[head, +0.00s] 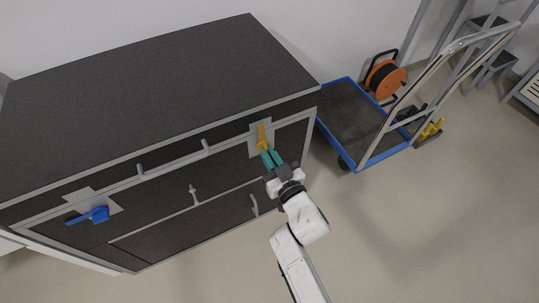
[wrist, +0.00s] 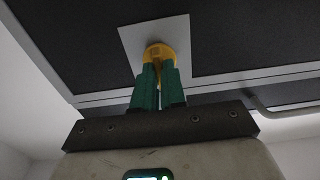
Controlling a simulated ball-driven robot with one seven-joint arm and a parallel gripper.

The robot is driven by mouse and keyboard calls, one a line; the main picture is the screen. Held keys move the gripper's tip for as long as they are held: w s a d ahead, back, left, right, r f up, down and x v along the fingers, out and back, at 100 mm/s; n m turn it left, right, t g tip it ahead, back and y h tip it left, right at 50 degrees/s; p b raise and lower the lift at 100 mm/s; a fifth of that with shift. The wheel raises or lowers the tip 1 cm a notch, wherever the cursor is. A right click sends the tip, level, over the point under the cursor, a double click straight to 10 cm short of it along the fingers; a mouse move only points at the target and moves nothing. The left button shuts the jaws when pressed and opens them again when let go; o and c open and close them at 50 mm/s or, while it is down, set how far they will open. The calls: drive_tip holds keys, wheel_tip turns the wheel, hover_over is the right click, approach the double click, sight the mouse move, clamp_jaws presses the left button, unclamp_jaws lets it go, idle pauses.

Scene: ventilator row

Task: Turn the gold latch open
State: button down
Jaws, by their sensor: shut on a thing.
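The gold latch (head: 262,132) is on a pale plate at the upper right of the dark cabinet front. In the wrist view the round gold hub of the latch (wrist: 160,52) shows above and between the green fingertips (wrist: 158,75). The part of the latch between the fingers is hidden.
A blue latch (head: 97,215) sits on another plate at the cabinet's left. Bar handles (head: 206,147) stick out from the front. A blue-edged trolley (head: 349,120) stands right of the cabinet, with an orange cable reel (head: 384,79) behind it. The floor in front is clear.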

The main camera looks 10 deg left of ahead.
drive_tip(key=shift+s+a+f+n+b, duration=0.1)
drive_tip(key=shift+n+b, duration=0.8)
drive_tip(key=shift+n, duration=2.05)
drive_tip(key=shift+s+f+n+b, duration=0.15)
drive_tip(key=shift+n+b, duration=0.7)
drive_tip(key=shift+n, duration=2.05)
drive_tip(key=shift+w+a+f+n+b, duration=0.1)
drive_tip(key=shift+n+b, duration=0.8)
drive_tip(key=shift+n, duration=2.05)
drive_tip(key=c, duration=1.2)
unclamp_jaws()
drive_tip(key=shift+r, duration=0.1)
drive_tip(key=p+v, duration=0.3)
drive_tip(key=v, duration=0.8)
